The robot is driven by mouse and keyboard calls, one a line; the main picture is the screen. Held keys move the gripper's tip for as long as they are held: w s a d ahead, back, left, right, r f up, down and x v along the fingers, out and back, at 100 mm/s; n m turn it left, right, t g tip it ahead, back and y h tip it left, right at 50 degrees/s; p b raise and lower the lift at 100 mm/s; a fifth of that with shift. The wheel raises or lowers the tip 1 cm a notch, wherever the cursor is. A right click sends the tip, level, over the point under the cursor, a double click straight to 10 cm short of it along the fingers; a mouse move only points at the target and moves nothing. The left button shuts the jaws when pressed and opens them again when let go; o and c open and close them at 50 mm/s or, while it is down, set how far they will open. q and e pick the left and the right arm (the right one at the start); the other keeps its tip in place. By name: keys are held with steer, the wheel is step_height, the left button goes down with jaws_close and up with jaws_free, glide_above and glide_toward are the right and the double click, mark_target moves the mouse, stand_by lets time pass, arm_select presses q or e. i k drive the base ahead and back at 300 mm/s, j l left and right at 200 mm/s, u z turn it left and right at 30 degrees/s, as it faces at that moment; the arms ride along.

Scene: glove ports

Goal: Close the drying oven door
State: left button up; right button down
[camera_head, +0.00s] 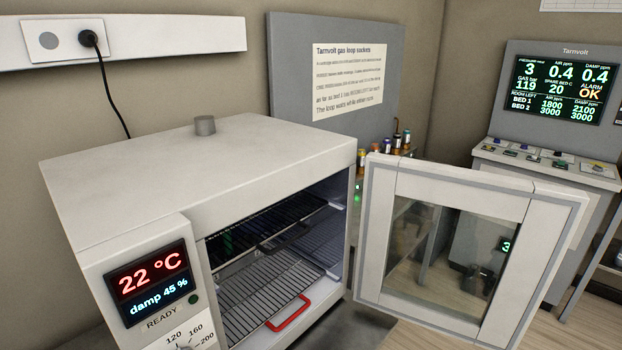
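The drying oven (215,180) is a pale box at the left and centre, with its front facing lower right. Its door (375,235) stands wide open, swung out to the right from the right edge of the opening. The door has a pale frame around a glass window (440,250). Inside the oven are a dark upper rack (265,228) and a lower wire rack (250,290) with a red handle (288,312). The display reads 22 °C and damp 45 %. Neither of my grippers is in view.
A grey panel with a paper notice (348,82) stands behind the oven, with several small bottles (397,141) near its foot. A Tarnvolt console (560,90) stands at the right. A black cable (112,95) runs from a wall socket down behind the oven.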

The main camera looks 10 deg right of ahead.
mark_target(548, 216)
steer(key=k+l, duration=0.1)
steer(key=l, duration=0.25)
steer(key=k+l+u, duration=0.15)
steer(key=l, duration=0.25)
steer(key=k+l, duration=0.1)
steer(key=l, duration=0.25)
steer(key=l+u, duration=0.2)
steer(key=l, duration=0.25)
steer(key=k+l+u, duration=0.2)
steer(key=l, duration=0.25)
steer(key=l+u, duration=0.25)
steer(key=l, duration=0.25)
steer(key=k+l+u, duration=0.2)
steer(key=l, duration=0.2)
steer(key=l+u, duration=0.2)
steer(key=l, duration=0.25)
steer(key=i+l+u, duration=0.1)
steer(key=l+u, duration=0.3)
steer(key=l, duration=0.35)
steer(key=l+u, duration=0.35)
steer(key=l, duration=0.4)
steer(key=i+l+u, duration=0.1)
steer(key=l, duration=0.25)
steer(key=i+l+u, duration=0.15)
steer(key=l, duration=0.2)
steer(key=l+u, duration=0.1)
steer(key=l, duration=0.25)
steer(key=k, duration=0.1)
